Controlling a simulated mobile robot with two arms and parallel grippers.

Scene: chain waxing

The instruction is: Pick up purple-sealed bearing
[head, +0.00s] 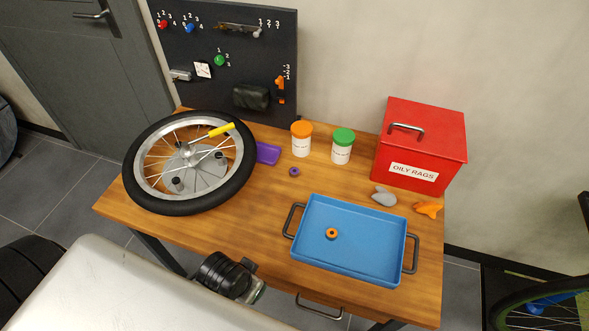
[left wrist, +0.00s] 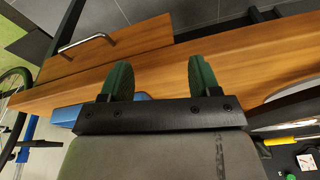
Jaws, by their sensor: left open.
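The purple-sealed bearing (head: 294,171) is a small purple ring with a dark centre. It lies on the wooden table in the head view, behind the blue tray and in front of the white jars. My left gripper shows in the left wrist view (left wrist: 160,78), its two green fingers apart with nothing between them. In the head view a dark part of my left arm shows low in front of the table, well away from the bearing. The bearing cannot be made out in the left wrist view. My right gripper is in neither view.
A blue tray (head: 347,269) holds an orange-sealed bearing (head: 331,233). A wheel (head: 245,178) lies at the left, with a purple item (head: 267,153) beside it. Orange-lidded (head: 301,141) and green-lidded (head: 342,148) jars and a red box (head: 420,147) stand behind. Wood around the purple-sealed bearing is clear.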

